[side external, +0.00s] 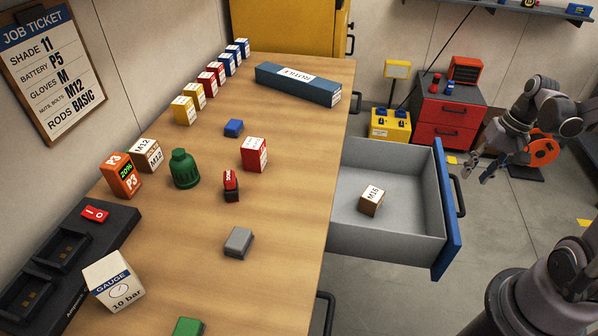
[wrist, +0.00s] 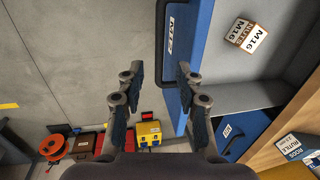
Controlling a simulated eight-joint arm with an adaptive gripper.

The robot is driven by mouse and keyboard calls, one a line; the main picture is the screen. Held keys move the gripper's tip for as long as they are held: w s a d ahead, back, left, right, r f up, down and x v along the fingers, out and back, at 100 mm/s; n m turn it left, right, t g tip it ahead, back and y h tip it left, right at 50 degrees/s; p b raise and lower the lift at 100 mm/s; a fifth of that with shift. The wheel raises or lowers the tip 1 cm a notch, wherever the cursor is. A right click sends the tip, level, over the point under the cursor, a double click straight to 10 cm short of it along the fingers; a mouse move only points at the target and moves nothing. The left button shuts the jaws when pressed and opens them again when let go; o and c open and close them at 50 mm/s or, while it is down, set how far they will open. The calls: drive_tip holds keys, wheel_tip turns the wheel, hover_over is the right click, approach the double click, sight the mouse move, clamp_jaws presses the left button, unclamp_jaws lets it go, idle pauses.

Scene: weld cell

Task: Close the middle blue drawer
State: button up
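The middle blue drawer (side external: 448,212) is pulled well out from the workbench, with a grey inside and a dark handle (side external: 458,196) on its blue front. A white-and-brown M16 box (side external: 372,200) lies in it; this box (wrist: 246,36) also shows in the wrist view. My gripper (side external: 485,172) is just outside the drawer front, at the handle's right in the side view. In the wrist view my gripper (wrist: 160,82) is open and empty, with its fingers apart near the handle (wrist: 160,50) and blue front (wrist: 196,50). I cannot tell whether they touch.
A red cabinet (side external: 446,118) and a yellow unit (side external: 391,124) stand behind the drawer. Open floor lies right of the drawer.

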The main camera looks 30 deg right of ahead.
sight(460, 194)
drive_tip(key=shift+w+a+f, duration=0.15)
drive_tip(key=shift+f, duration=0.9)
drive_tip(key=shift+w+a+f, duration=0.1)
drive_tip(key=shift+a+f, duration=0.05)
drive_tip(key=shift+f, duration=0.9)
drive_tip(key=shift+w+a+f, duration=0.15)
drive_tip(key=shift+f, duration=0.9)
drive_tip(key=shift+c, duration=0.3)
clamp_jaws()
